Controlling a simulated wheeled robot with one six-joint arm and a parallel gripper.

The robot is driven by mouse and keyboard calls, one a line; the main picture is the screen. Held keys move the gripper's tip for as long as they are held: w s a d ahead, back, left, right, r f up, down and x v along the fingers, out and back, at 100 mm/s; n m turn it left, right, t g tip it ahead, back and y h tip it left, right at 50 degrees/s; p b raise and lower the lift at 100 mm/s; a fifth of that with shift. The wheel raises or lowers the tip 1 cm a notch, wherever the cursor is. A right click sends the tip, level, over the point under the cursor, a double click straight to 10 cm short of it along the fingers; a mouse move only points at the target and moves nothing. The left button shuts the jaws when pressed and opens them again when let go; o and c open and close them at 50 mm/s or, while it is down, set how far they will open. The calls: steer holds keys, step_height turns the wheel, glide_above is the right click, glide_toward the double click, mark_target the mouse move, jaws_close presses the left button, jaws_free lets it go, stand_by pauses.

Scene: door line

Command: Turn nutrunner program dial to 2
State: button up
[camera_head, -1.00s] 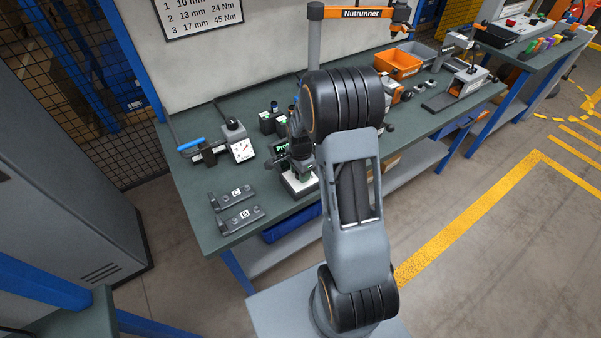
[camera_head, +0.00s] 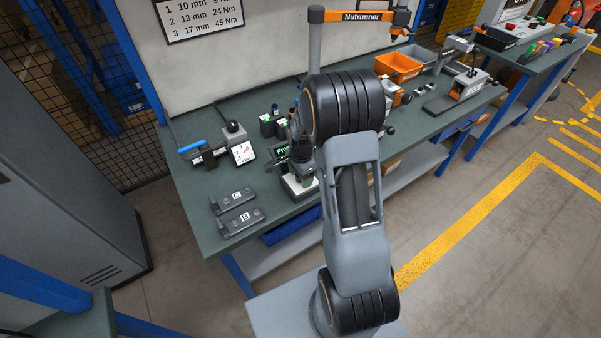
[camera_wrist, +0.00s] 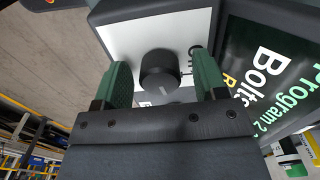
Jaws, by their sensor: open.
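The program dial (camera_wrist: 160,72) is a black round knob on a white panel, seen in the wrist view. My gripper (camera_wrist: 162,85) is open, with one green finger on each side of the dial and a visible gap to both. In the head view the same screen (camera_head: 282,153) shows partly beside my wrist, which hides the dial and the fingertips.
Fixtures C (camera_head: 231,199) and B (camera_head: 240,220) lie on the green bench (camera_head: 205,240) left of my arm. A gauge device (camera_head: 243,153) stands behind them. An orange bin (camera_head: 399,65) and the orange nutrunner arm (camera_head: 360,15) are farther back.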

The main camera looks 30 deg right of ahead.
step_height(320, 180, up, 14)
steer(key=shift+b, duration=0.35)
steer(key=shift+f, duration=0.1)
stand_by(0.6)
